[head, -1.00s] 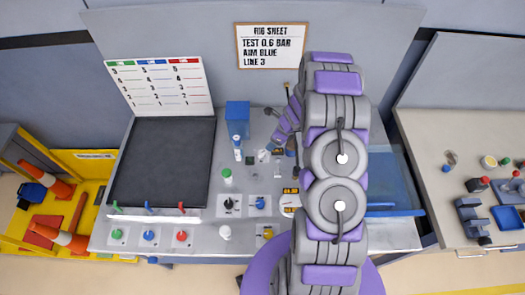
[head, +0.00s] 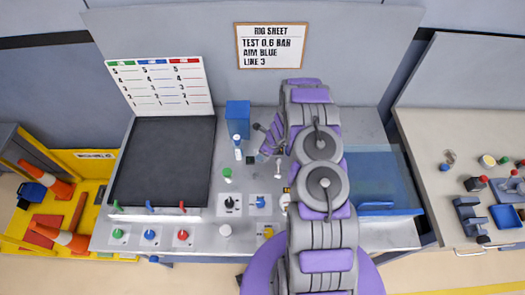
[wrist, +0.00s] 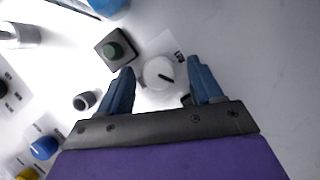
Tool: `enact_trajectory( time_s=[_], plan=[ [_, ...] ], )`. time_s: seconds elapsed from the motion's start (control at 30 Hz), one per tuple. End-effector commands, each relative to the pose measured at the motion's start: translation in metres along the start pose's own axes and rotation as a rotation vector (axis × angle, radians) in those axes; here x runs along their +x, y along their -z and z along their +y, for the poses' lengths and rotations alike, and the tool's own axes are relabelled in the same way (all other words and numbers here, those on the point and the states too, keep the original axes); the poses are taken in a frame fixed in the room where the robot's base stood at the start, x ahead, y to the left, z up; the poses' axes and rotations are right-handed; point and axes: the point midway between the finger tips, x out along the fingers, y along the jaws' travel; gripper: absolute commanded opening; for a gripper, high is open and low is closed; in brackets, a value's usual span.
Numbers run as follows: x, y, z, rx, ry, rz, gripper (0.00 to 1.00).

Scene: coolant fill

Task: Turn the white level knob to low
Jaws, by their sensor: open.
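The white level knob (wrist: 158,72) is round with a black pointer line, which points toward the lower right in the wrist view. My gripper (wrist: 161,67) is open, with one blue finger on each side of the knob. Gaps show between the knob and both fingers; whether the fingertips are down at its height I cannot tell. A small printed label (wrist: 179,58) lies just beyond the knob, too small to read. In the head view my gripper (head: 263,135) is over the back middle of the bench, and the arm hides part of the panel.
A green button on a black square (wrist: 115,48) sits close left of the knob.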

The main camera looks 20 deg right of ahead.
Motion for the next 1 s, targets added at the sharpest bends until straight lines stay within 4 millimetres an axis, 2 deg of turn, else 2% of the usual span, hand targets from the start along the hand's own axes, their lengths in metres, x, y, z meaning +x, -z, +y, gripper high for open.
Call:
enact_trajectory(
  time_s=[0.3,0.87,1.0],
  plan=[
    [0.0017,-0.0004,-0.0001,0.000,0.000,0.000,0.65],
    [0.0017,-0.0004,-0.0008,0.000,0.001,0.000,0.12],
    [0.0015,-0.0006,-0.0011,-0.003,0.001,0.000,0.09]
  ],
)
